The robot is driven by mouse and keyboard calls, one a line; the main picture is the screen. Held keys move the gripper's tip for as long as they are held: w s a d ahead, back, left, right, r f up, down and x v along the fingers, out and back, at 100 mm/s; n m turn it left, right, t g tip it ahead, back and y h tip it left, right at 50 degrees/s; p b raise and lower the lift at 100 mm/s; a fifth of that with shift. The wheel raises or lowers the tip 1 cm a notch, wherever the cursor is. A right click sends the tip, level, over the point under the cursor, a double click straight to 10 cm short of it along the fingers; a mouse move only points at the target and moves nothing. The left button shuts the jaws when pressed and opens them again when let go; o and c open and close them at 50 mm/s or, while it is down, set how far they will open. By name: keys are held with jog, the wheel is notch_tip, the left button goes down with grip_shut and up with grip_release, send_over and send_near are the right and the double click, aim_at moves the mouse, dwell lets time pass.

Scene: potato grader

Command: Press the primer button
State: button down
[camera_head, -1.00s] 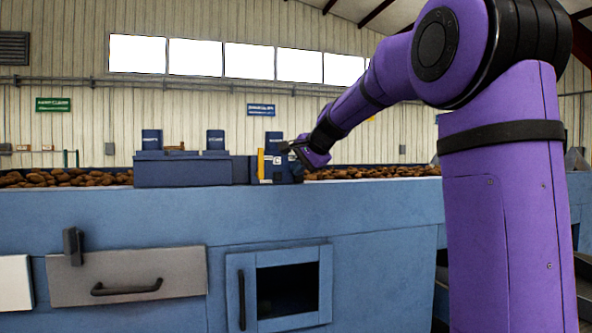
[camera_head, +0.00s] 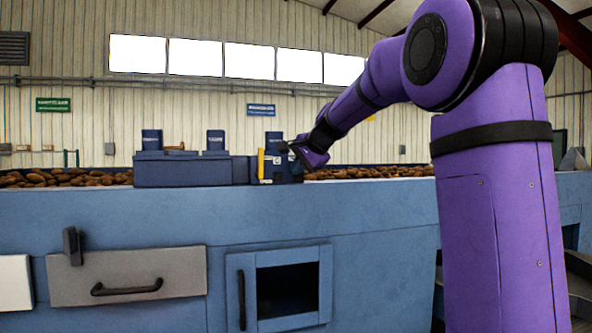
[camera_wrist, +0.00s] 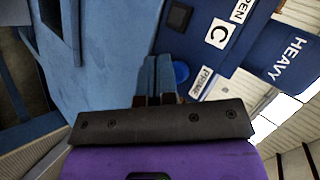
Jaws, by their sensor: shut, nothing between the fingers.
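The primer button is a round blue button (camera_wrist: 181,72) beside a white label (camera_wrist: 202,83) reading PRIME in the wrist view. My gripper (camera_wrist: 157,70) is shut and empty. Its fingers point toward the blue machine, with their tips just left of the button in that view. I cannot tell whether they touch anything. In the head view my gripper (camera_head: 289,149) is at the small dark blue control box (camera_head: 273,170) on the machine's top edge. The button cannot be made out there.
A yellow upright strip (camera_head: 261,164) is at the box's left side. A larger blue housing (camera_head: 183,170) stands farther left. Brown potatoes (camera_head: 75,178) lie behind the blue machine front (camera_head: 390,230).

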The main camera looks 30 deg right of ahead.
jog(key=shift+w+d, duration=0.1)
jog(key=shift+w, duration=0.35)
dwell(0.6)
jog(key=shift+s, duration=0.1)
jog(key=shift+s+a, duration=0.2)
jog(key=shift+s, duration=0.55)
jog(key=s, duration=0.2)
jog(key=s+a, duration=0.1)
jog(key=s, duration=0.2)
jog(key=shift+a, duration=0.2)
jog(key=shift+w, duration=0.1)
dwell(0.8)
jog(key=s+a+f+n+g, duration=0.1)
jog(key=s+a+f+n, duration=0.3)
jog(key=s, duration=0.6)
jog(key=s+a+f+n+g, duration=0.2)
jog(key=s+a+f+n, duration=0.3)
jog(key=s, duration=0.6)
jog(key=s+a+f+n+g+h, duration=0.1)
jog(key=s+a+f+n, duration=0.4)
jog(key=s, duration=0.6)
notch_tip(320, 180, down, 2)
jog(key=shift+s+a+f+g, duration=0.2)
jog(key=shift+s+f+g, duration=0.05)
jog(key=shift+g, duration=0.05)
